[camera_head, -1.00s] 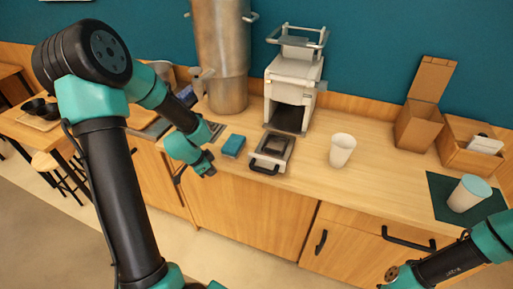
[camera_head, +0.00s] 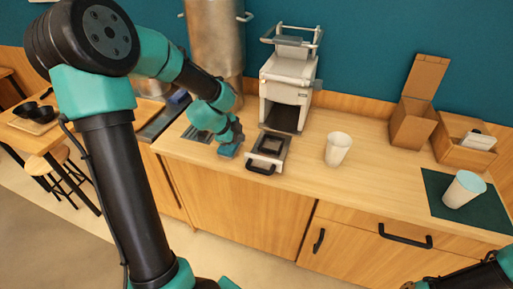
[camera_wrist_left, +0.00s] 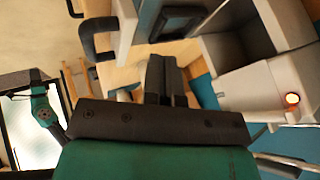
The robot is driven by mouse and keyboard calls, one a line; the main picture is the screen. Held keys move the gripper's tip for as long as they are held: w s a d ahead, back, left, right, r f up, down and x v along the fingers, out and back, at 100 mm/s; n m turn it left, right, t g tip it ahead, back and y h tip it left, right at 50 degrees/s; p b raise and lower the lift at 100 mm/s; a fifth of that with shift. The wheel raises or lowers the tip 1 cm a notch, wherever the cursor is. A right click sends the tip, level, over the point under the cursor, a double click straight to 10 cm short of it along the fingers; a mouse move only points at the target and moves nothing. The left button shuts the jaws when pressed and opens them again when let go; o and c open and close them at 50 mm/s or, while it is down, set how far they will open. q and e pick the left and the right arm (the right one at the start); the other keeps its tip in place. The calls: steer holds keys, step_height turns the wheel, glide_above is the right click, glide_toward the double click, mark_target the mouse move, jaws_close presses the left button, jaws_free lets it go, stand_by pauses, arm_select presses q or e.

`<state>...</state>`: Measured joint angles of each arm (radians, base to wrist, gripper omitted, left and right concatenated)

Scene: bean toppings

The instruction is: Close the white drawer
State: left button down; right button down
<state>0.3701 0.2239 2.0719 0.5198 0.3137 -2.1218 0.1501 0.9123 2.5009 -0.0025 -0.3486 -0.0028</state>
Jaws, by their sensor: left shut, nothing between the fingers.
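The white drawer (camera_head: 287,151) sticks out from the front of the white machine (camera_head: 288,88), with its black handle (camera_head: 263,167) facing the counter's front edge. In the left wrist view the drawer (camera_wrist_left: 127,28) shows at the upper left, with the handle (camera_wrist_left: 88,42) beside it. My left gripper (camera_head: 236,147) is low over the counter, just left of the drawer and by the blue box (camera_head: 227,153). Its black fingers (camera_wrist_left: 165,75) are together and empty, apart from the handle. My right gripper is not in view; only part of that arm shows at the lower right.
A white cup (camera_head: 338,149) stands right of the drawer. Another cup (camera_head: 463,190) stands on a dark green mat (camera_head: 436,184). Wooden boxes (camera_head: 412,125) are at the back right. A metal cylinder (camera_head: 212,40) stands behind my left gripper. The counter before the cup is clear.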

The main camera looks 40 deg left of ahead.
arm_select(q)
glide_toward(260, 151)
steer(key=shift+x, duration=2.65)
steer(key=shift+f, duration=0.1)
